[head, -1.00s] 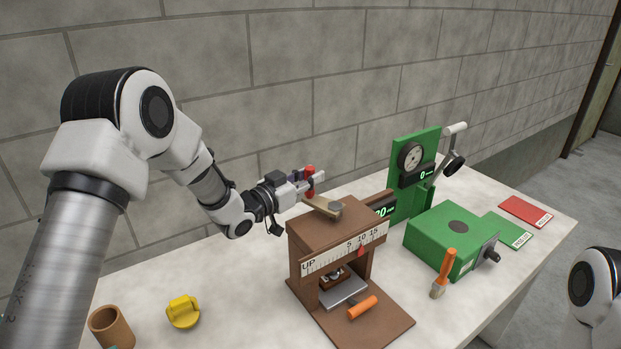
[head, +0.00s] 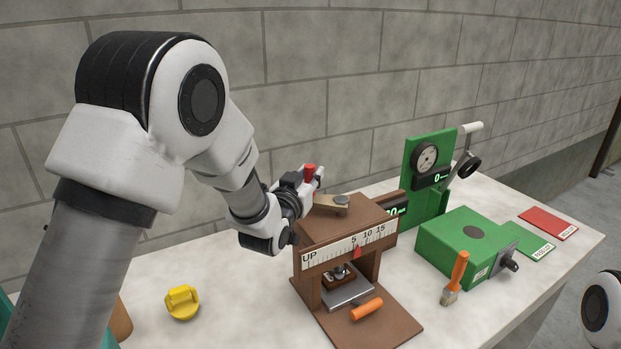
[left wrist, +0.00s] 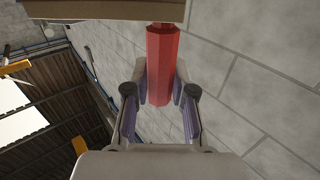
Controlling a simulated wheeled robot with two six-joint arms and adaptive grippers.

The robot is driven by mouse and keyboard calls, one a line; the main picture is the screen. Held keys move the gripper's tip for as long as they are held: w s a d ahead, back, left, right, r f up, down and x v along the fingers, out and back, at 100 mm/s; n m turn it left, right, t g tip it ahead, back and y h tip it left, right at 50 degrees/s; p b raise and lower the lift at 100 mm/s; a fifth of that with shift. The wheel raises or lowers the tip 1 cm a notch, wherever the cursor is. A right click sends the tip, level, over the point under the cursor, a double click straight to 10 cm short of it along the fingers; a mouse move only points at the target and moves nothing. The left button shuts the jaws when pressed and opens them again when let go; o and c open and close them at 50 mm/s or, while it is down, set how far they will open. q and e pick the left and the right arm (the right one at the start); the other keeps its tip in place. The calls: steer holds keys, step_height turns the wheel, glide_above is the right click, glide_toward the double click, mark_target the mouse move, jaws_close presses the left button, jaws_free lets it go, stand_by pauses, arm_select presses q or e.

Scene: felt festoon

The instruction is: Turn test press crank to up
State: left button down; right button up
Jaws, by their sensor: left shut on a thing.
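The brown test press (head: 345,228) stands on the table, with a white scale marked UP, 5, 10 and 15 on its front. Its red pointer (head: 357,252) is close to the 5. The tan crank (head: 328,203) on top reaches left from its hub to an upright red handle (head: 309,169). My left gripper (head: 312,178) is shut on this handle. In the left wrist view the red handle (left wrist: 161,60) stands between the two fingers (left wrist: 160,92), below the crank arm (left wrist: 100,9). My right gripper is out of view; only part of that arm shows at the right edge.
A green gauge stand (head: 415,155) is behind the press. A green box (head: 455,228) with a knob, an orange brush (head: 459,268), and red (head: 546,222) and green (head: 530,241) cards lie right. A yellow object (head: 182,300) is front left. An orange handle (head: 367,309) lies on the press base.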

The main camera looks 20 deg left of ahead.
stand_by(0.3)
arm_select(q)
steer(key=c, duration=0.9)
jaws_free()
steer(key=shift+r, duration=0.1)
steer(key=shift+c, duration=0.2)
steer(key=shift+s, duration=0.1)
steer(key=s, duration=1.2)
steer(key=shift+a, duration=0.15)
